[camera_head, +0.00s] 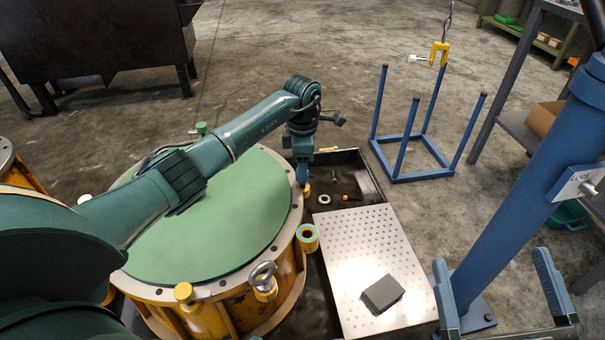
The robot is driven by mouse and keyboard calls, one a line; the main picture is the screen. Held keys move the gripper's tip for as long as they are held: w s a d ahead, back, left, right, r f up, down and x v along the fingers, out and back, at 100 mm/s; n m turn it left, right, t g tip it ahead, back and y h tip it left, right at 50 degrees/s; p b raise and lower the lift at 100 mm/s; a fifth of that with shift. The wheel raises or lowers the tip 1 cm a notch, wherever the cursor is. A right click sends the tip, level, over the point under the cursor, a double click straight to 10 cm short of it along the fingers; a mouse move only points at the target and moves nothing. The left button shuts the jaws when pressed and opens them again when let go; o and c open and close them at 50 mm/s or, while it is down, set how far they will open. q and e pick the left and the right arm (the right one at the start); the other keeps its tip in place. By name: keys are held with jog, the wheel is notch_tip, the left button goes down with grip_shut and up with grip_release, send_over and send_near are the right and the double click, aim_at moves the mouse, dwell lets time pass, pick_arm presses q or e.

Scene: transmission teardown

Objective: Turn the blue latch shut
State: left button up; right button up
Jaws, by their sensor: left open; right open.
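I cannot clearly make out a blue latch in the head view. A blue post (530,205) leans through the right side and carries a silver plate (577,184) with a small metal fitting. My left gripper (303,184) points down at the right rim of the round yellow housing (225,296), beside a small orange-brown part. Its arm covers part of the housing's green top; the fingertips are small, and contact is unclear.
A perforated metal plate (350,255) bearing a dark grey block (382,293) lies right of the housing. A dark tray (365,170) holds small loose parts. A blue four-post stand (412,174) stands behind. Shelving is at far right. Open floor lies at the back.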

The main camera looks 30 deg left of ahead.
pick_arm(q)
jog(key=shift+f, duration=0.7)
jog(key=shift+c, duration=0.4)
jog(key=c, duration=0.9)
